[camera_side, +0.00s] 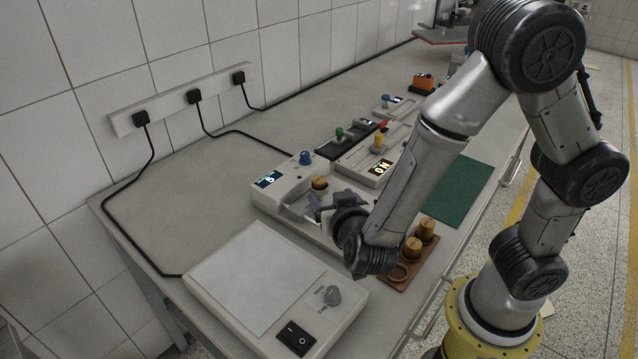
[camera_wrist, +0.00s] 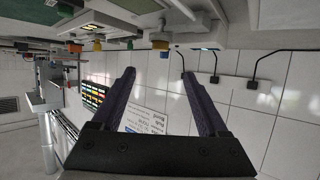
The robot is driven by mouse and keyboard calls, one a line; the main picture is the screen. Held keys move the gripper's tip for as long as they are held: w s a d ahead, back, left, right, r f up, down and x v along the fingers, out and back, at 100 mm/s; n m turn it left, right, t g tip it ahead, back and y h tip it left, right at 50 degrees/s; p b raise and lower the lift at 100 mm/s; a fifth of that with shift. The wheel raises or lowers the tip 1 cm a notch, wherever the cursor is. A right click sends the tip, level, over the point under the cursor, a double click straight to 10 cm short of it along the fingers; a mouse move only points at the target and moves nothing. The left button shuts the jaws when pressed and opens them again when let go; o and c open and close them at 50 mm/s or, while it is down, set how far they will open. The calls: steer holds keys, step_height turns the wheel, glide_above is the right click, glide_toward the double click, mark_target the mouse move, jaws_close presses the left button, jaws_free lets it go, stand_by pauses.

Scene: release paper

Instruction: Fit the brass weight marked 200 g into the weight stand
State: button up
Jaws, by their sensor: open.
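A brown wooden weight stand (camera_side: 392,284) sits at the bench's front edge in the side view. Two brass weights, a nearer one (camera_side: 414,247) and a farther one (camera_side: 426,229), stand upright in it; its nearest round socket (camera_side: 398,272) is empty. A third brass weight (camera_side: 319,183) rests on the grey device with a lit display (camera_side: 268,179). No weight marking is legible. My gripper (camera_side: 330,201) is low over that device, just in front of the third weight, apart from it as far as I can tell. In the wrist view my gripper (camera_wrist: 158,73) is open and empty, with no weight between its fingers.
A white box with a flat plate (camera_side: 250,275), knob and black switch stands at the front left. More grey devices with coloured knobs (camera_side: 378,140) line the bench behind. A green mat (camera_side: 458,190) lies clear on the right. Black cables (camera_side: 150,200) run along the wall.

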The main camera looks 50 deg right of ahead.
mark_target(319, 179)
steer(key=x, duration=1.2)
steer(key=shift+w+d+f, duration=0.1)
steer(key=shift+w+f, duration=0.05)
steer(key=shift+w, duration=0.05)
jaws_close()
